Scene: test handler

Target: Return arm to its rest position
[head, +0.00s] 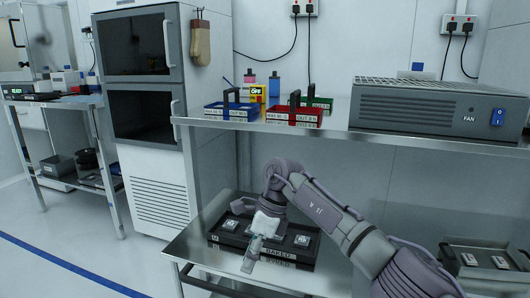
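My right arm reaches in from the lower right, over the lower shelf of the metal bench. Its gripper (252,254) points down in front of the black tray labelled BAKED (222,240). The fingers are small and seen nearly edge-on, so I cannot tell whether they are open or shut, or whether they touch the tray. The tray holds small square pale-topped parts, and the gripper hides part of it. My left arm and gripper are not in view.
Above is a metal shelf (340,135) with a blue tray (232,112), a red tray (292,116), a green tray (318,103) and a grey FAN unit (432,110). A dark tray (488,262) lies at the lower right. A tall cabinet (145,85) stands left; floor left is clear.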

